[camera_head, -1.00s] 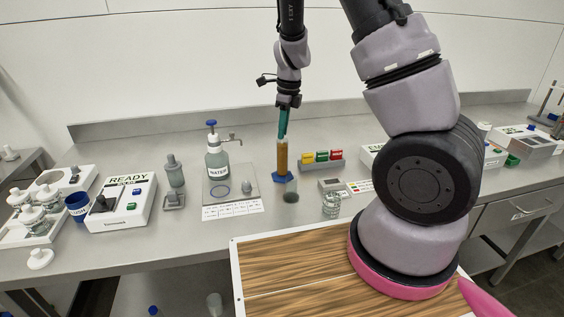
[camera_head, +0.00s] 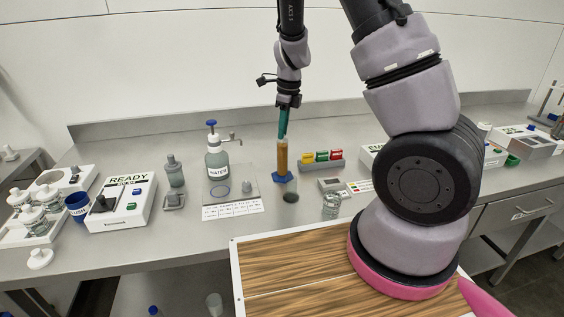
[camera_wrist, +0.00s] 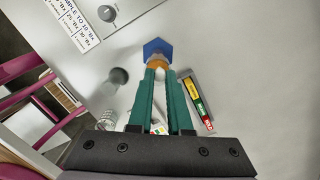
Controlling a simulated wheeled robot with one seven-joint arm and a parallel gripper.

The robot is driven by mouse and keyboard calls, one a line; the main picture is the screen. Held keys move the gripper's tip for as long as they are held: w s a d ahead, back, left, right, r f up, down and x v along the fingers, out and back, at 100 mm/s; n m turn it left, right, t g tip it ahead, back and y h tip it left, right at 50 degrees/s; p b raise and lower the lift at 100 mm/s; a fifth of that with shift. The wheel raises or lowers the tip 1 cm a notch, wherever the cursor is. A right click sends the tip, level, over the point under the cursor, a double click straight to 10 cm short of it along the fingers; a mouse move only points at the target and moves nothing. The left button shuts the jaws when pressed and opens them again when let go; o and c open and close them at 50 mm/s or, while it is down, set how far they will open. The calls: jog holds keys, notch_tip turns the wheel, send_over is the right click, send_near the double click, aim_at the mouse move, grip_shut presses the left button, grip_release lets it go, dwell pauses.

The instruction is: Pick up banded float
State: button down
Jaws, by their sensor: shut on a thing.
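My gripper (camera_head: 283,136) points down with its teal fingers at the mouth of a tall clear cylinder of amber liquid (camera_head: 282,158). The cylinder stands upright on a blue hexagonal base (camera_head: 284,178), which also shows in the wrist view (camera_wrist: 157,47). In the wrist view the fingers (camera_wrist: 160,68) come close together over the amber cylinder top. They are shut on a thin pale thing between the tips, which looks like the top of the banded float (camera_wrist: 160,74). The rest of the float and its bands are hidden by the fingers and cylinder.
A rack of coloured blocks (camera_head: 322,160) stands close right of the cylinder. A grey round piece (camera_head: 291,196) and a glass beaker (camera_head: 331,206) are in front. A READY box (camera_head: 122,203) is farther left.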

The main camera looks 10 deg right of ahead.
jog(key=shift+r, duration=0.1)
dwell(0.3)
notch_tip(320, 180, up, 17)
jog(key=shift+f, duration=2.4)
